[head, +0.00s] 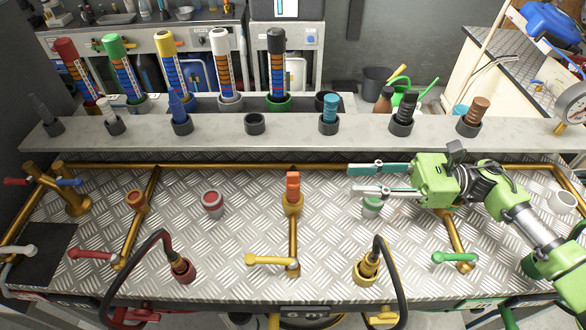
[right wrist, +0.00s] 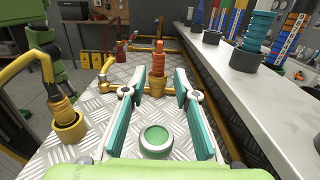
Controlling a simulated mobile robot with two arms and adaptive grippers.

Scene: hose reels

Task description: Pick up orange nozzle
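The orange nozzle (head: 293,187) stands upright in a brass socket (head: 292,206) on the middle of the metal plate table. In the right wrist view the nozzle (right wrist: 158,58) shows ahead, lined up between the two fingers. My right gripper (head: 351,179) is open and empty, lying level to the right of the nozzle with its fingers pointing left towards it. There is a clear gap between the fingertips and the nozzle. In the right wrist view the open fingers (right wrist: 160,84) show on both sides. My left gripper is not in view.
A red cup (head: 212,203) stands left of the nozzle. The grey shelf (head: 290,127) behind holds several nozzles. Black hoses (head: 378,258) and a yellow valve lever (head: 270,261) are in front.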

